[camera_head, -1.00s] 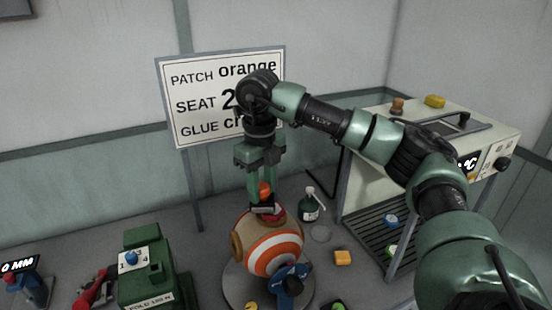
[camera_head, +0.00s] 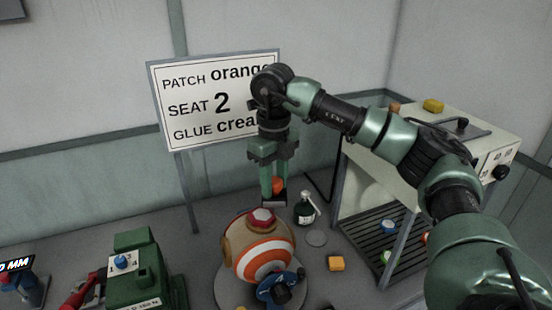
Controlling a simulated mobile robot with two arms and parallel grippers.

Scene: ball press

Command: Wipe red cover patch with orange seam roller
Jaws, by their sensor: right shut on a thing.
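My right gripper (camera_head: 273,186) points down and is shut on the orange seam roller (camera_head: 277,184), whose dark lower end shows below the fingers. The red cover patch (camera_head: 262,216) lies on top of the ball (camera_head: 262,263), which is tan with orange and white bands. The roller is above and slightly right of the patch, with a visible gap between them. The ball sits on a round grey base (camera_head: 229,291) with a dark blue clamp or knob (camera_head: 281,289) at its front. My left gripper is not in view.
A sign (camera_head: 190,130) stands behind, partly hidden by my right arm. A rack-like oven (camera_head: 490,150) stands far right. A green machine (camera_head: 145,270) stands left.

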